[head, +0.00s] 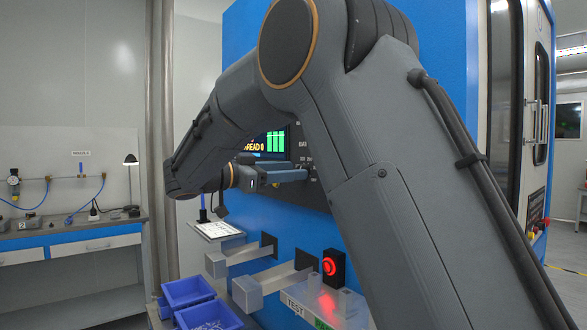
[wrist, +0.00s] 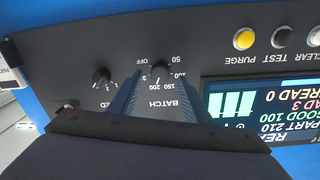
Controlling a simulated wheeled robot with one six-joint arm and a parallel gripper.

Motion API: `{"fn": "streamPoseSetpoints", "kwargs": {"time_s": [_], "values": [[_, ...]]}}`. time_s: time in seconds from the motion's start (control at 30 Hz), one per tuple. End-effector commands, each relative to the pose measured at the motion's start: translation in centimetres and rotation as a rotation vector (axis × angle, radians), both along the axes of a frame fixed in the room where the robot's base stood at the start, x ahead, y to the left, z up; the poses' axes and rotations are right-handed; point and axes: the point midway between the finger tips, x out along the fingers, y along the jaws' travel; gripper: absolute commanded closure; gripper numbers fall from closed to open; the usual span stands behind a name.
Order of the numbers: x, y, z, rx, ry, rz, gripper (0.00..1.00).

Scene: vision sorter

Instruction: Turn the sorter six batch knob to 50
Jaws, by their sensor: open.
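The black batch knob (wrist: 160,73) is on the dark control panel (wrist: 60,50), above the word BATCH in the upside-down wrist view. Its scale reads OFF, 50, 100, 150 and 200; which mark the pointer faces is too small to tell. My gripper (wrist: 158,78) is open, its two blue fingers reaching toward the panel with their tips on either side of the knob. Whether they touch it I cannot tell. In the head view my gripper (head: 303,174) is at the panel, and the knob is not clearly visible there.
A second knob (wrist: 102,76) is left of the batch knob in the wrist view. A lit display (wrist: 240,108) and a yellow PURGE button (wrist: 244,39) are to its right. In the head view, a red-lit button (head: 330,267), chutes and blue bins (head: 188,290) are below my arm.

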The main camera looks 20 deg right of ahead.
Motion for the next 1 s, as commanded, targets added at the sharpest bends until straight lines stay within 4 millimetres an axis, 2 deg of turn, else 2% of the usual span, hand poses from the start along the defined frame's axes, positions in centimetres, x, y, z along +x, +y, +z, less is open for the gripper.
{"fn": "streamPoseSetpoints", "kwargs": {"time_s": [0.2,0.47,0.7,1.0], "values": [[0.51,-1.45,0.0,0.0,0.001,0.0,0.56],[0.56,-1.52,-0.05,0.0,0.001,0.0,0.56],[0.55,-1.5,-0.04,0.0,0.001,0.0,0.96],[0.55,-1.49,-0.09,-0.012,0.03,0.0,0.97]]}}
